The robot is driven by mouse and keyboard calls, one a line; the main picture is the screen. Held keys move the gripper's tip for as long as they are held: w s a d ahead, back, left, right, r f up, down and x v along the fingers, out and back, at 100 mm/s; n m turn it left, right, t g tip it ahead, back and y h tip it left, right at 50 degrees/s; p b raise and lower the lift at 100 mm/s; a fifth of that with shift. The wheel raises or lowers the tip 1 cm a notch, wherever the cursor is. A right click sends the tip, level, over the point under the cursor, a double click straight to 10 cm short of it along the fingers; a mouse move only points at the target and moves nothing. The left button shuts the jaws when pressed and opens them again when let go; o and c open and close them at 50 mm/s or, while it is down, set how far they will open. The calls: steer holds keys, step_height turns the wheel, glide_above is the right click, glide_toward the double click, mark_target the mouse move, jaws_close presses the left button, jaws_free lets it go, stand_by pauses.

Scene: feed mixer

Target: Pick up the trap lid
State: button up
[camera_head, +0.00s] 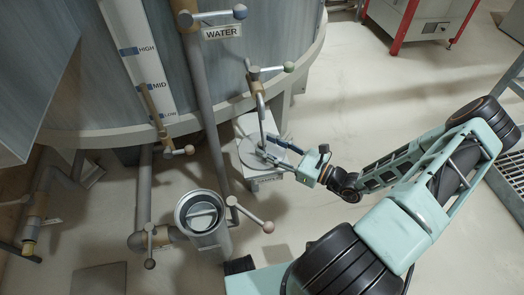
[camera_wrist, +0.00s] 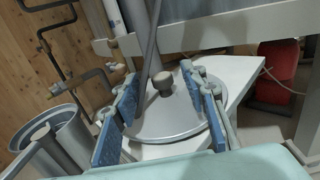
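The trap lid (camera_wrist: 160,120) is a round grey disc with a dark knob (camera_wrist: 163,82) at its centre. It lies flat on a small white stand, and in the head view the lid (camera_head: 249,153) is partly hidden by my gripper and a pipe. My gripper (camera_head: 270,148) is over the stand. In the wrist view its blue-padded fingers (camera_wrist: 161,85) are spread wide, one on each side of the knob, with nothing held between them. I cannot tell how high the fingertips are above the lid.
The open trap (camera_head: 202,211), a metal cylinder, stands left of the stand, with valve handles beside it. A vertical pipe with a green-knobbed valve (camera_head: 289,67) rises close to my gripper. The big mixer tank (camera_head: 215,80) is behind.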

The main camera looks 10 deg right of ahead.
steer(key=shift+x, duration=1.4)
steer(key=shift+f, duration=0.1)
steer(key=shift+c, duration=0.7)
jaws_close()
